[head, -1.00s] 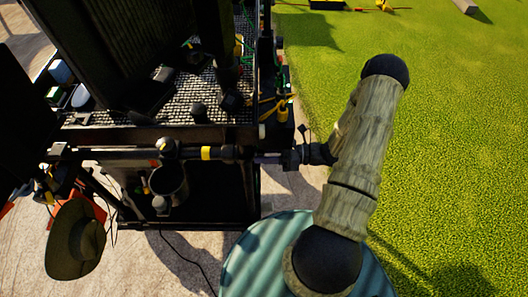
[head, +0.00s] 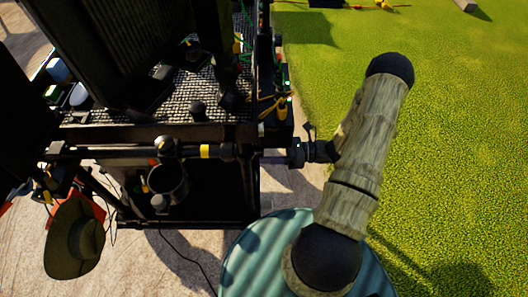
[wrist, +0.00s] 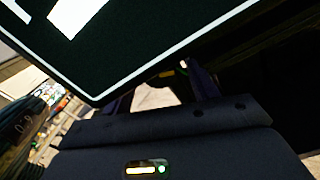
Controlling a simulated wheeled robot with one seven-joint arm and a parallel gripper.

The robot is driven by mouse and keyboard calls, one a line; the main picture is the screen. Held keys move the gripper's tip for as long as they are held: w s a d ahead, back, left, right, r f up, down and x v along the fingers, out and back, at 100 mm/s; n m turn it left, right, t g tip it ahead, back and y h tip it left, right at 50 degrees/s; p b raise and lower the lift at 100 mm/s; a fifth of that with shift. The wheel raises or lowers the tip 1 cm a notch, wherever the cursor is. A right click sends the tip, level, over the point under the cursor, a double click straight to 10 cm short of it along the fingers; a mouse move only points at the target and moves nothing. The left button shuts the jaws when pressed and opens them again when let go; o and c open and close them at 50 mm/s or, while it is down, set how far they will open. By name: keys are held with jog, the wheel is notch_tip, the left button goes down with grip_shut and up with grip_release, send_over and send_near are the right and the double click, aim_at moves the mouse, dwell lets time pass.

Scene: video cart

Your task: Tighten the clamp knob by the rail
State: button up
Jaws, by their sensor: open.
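A dark rail (head: 110,153) runs along the near side of the black cart, with a yellow band (head: 205,151) near its right part. A dark round fitting (head: 227,151), possibly the clamp knob, sits at the rail's right end; I cannot tell its exact shape. My gripper (head: 268,160) reaches in from the right, its fingers pointing left towards this end. In the wrist view, its two purplish fingers (wrist: 160,92) are apart. A dark shape with a small yellow patch (wrist: 166,73) shows beyond them. I see nothing clearly held, and contact with the knob cannot be told.
A cup-like holder (head: 168,180) hangs below the rail, and a hat (head: 75,238) hangs at lower left. Pliers with yellow handles (head: 272,108) lie on the cart's right edge. A white-edged dark panel (wrist: 150,40) sits close above the fingers. Grass (head: 460,150) lies open at right.

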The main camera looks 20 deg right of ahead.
jog(key=b+v, duration=0.2)
jog(key=v, duration=1.3)
jog(key=shift+d, duration=0.35)
jog(key=shift+s, duration=0.15)
